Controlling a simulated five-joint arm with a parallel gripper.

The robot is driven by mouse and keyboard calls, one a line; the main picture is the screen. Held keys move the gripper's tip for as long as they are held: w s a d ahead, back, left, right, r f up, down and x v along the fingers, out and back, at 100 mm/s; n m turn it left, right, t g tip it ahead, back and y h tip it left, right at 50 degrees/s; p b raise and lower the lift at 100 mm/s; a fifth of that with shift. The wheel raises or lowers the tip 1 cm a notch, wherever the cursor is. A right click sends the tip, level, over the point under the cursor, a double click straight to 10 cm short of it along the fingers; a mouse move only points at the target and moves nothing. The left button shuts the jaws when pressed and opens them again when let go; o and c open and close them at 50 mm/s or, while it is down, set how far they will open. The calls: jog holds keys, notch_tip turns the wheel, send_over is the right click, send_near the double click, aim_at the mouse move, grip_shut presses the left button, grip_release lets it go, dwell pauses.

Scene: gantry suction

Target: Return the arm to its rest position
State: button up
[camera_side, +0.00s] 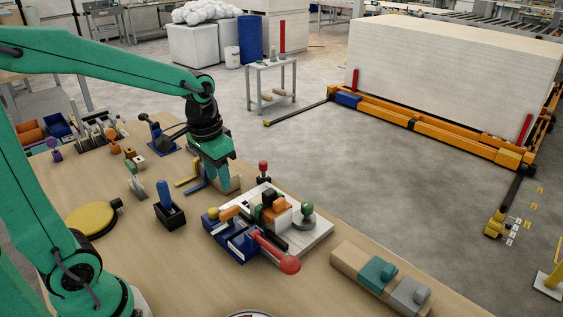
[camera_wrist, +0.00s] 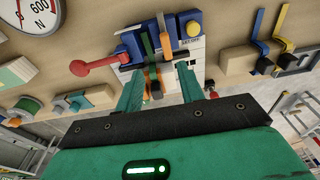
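My gripper (camera_side: 224,184) hangs from the green arm over the wooden bench, just behind and left of a fixture. In the wrist view, its two teal fingers (camera_wrist: 158,80) are spread apart with a gap between them. Nothing is visibly held; parts of the fixture show beyond the gap. The arm is stretched out from its base at the lower left, with the wrist pointing down. Whether the fingertips touch anything is not clear.
The fixture (camera_side: 318,238) has a red ball lever (camera_side: 289,264). A black holder with a blue handle (camera_side: 165,193), a yellow disc (camera_side: 92,218) and a wooden block with teal and grey pieces (camera_side: 347,258) stand around it. Bare bench (camera_side: 190,270) lies in front.

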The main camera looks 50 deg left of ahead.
jog(key=s+d+r+t, duration=0.3)
jog(key=s+r+t, duration=0.1)
jog(key=s, duration=0.5)
jog(key=shift+v, duration=0.8)
